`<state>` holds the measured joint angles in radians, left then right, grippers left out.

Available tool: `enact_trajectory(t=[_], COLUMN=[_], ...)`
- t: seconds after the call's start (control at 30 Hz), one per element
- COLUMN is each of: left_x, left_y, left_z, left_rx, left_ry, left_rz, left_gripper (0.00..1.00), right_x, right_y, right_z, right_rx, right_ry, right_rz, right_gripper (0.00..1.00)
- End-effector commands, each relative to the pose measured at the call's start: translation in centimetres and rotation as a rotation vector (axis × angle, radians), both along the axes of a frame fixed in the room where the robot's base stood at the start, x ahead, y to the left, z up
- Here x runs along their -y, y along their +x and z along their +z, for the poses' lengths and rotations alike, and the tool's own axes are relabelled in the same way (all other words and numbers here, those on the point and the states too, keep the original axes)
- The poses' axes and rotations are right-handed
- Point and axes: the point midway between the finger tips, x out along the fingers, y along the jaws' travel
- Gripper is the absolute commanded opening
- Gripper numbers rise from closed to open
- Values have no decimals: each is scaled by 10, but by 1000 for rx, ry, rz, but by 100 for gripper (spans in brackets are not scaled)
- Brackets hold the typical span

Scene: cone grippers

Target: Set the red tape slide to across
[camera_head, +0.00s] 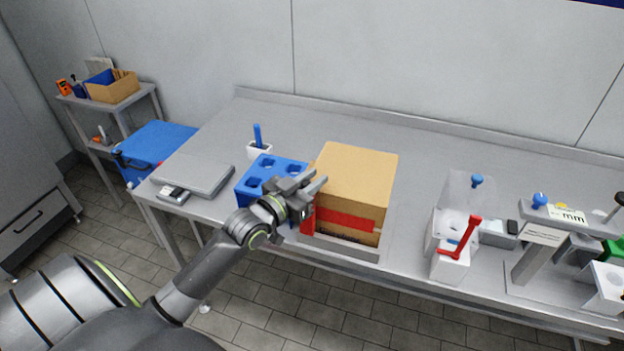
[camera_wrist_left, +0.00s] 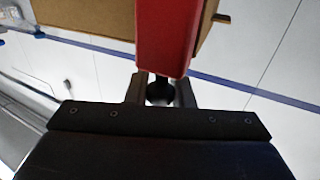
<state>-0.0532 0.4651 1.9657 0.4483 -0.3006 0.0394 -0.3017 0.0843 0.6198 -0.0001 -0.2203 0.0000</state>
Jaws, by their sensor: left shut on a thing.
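The red tape slide shows as a small red block (camera_head: 307,220) at the left front corner of a cardboard box (camera_head: 366,172). A red strip (camera_head: 345,220) runs across the box's front face, to the right of the block. My left gripper (camera_head: 308,196) is at the box's left side, its jaws shut on the red slide. In the left wrist view the red slide (camera_wrist_left: 168,35) stands out from between the jaws, with the cardboard (camera_wrist_left: 90,15) behind it. The fingers hide part of the slide. My right gripper is not in view.
The box sits in a grey tray (camera_head: 340,248) at the table's front edge. A blue block with holes (camera_head: 262,172) stands close left of the gripper. A fixture with a red lever (camera_head: 465,240) stands to the right. The table behind the box is clear.

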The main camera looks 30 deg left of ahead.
Motion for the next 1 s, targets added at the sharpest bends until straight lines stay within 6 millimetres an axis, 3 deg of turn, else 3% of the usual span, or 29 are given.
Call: enact_trajectory(t=[0.1,0.13,0.3,0.67,1.0], left_x=[-1,-1,-1,-2,-11], left_y=[0,0,0,-6,-62], left_z=[1,1,1,0,0], left_rx=[2,2,2,0,-4], left_ry=[6,6,4,4,6], left_rz=[0,0,0,1,0], left_gripper=[0,22,41,41,41], right_x=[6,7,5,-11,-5], right_y=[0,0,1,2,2], right_z=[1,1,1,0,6], right_rx=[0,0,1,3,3], right_ry=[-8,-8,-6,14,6], right_rz=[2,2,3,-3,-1], right_gripper=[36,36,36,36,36])
